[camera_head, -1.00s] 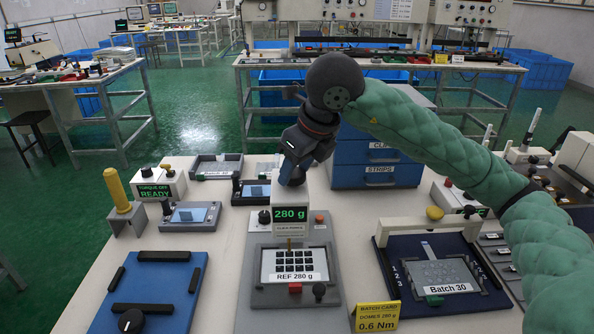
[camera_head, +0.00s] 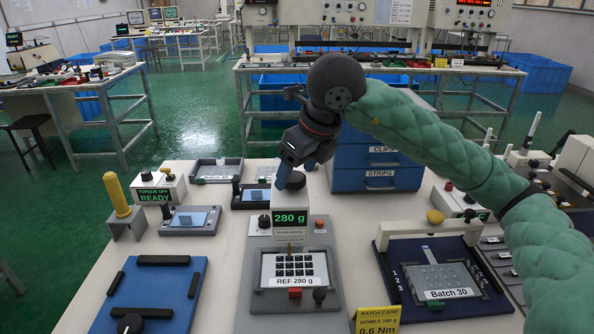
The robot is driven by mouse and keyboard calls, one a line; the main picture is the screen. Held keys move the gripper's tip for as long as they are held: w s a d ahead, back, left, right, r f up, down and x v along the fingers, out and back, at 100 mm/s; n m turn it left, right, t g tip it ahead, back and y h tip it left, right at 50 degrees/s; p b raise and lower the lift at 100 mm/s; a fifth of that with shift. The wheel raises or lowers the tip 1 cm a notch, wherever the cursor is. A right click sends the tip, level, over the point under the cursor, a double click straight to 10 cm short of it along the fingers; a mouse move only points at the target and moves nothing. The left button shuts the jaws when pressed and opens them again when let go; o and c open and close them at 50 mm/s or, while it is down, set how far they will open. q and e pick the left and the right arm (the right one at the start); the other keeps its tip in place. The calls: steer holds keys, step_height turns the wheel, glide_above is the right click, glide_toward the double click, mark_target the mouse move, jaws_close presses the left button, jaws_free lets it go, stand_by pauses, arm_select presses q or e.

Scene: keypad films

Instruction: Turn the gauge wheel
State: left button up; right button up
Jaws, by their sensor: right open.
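The gauge (camera_head: 289,236) is a pale grey post with a green "280 g" display, standing at the back of a grey fixture. A dark round wheel (camera_head: 294,181) shows at its top. My right gripper (camera_head: 293,170) reaches in from the right and points down just above and at the wheel. Its jaws are open and seen from the side, so the fingertips partly hide the wheel. I cannot tell whether they touch it. A small black knob (camera_head: 264,221) sits on the gauge's left side. The fixture holds a keypad plate (camera_head: 295,267) marked "REF 280 g". My left gripper is not in view.
Blue drawers (camera_head: 377,180) stand behind the gripper. A dark blue "Batch 30" fixture (camera_head: 387,268) is at right, with a yellow card (camera_head: 378,320) in front. A blue board (camera_head: 150,295) and a yellow-handled tool (camera_head: 116,195) are at left.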

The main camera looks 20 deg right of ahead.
steer(key=v, duration=0.7)
steer(key=shift+d, duration=0.1)
